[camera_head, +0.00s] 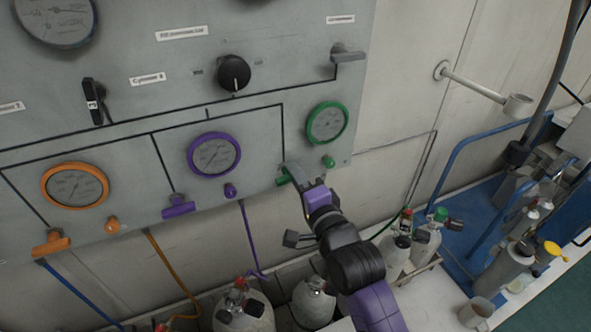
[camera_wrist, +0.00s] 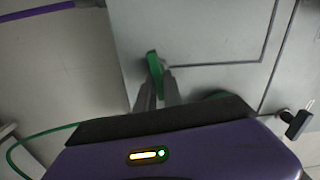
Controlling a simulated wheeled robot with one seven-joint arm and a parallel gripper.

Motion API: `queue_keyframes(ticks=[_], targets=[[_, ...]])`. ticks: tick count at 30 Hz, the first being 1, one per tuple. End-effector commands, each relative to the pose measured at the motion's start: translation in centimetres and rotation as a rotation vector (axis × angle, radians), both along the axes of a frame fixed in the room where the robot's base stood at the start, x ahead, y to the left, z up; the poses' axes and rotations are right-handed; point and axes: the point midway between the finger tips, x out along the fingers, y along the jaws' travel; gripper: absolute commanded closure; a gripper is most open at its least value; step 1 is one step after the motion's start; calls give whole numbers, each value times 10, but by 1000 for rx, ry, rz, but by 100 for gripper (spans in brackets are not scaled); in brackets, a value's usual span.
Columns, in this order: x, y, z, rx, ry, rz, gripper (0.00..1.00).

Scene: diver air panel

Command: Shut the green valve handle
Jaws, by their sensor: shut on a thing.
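The green valve handle (camera_head: 282,180) sits low on the grey panel, below and left of the green-rimmed gauge (camera_head: 327,123). My gripper (camera_head: 292,174) reaches up to it from below right. In the wrist view the green handle (camera_wrist: 153,70) stands at the tips of my fingers (camera_wrist: 160,82), which are shut on it. The fingers and wrist hide part of the handle in the head view. A small green knob (camera_head: 328,162) is on the panel just right of my gripper.
A purple handle (camera_head: 178,207) and an orange handle (camera_head: 52,243) are on the panel to the left. Gas cylinders (camera_head: 397,250) stand below and right. A wall pipe (camera_head: 475,86) juts out at right. The panel's right edge is near my gripper.

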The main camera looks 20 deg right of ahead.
Motion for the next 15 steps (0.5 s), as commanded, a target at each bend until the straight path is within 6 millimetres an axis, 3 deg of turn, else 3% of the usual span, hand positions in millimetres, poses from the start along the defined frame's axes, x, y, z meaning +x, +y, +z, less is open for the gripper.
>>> queue_keyframes(ticks=[15], targets=[[0, -1, -4, 165, 3, -1, 100]])
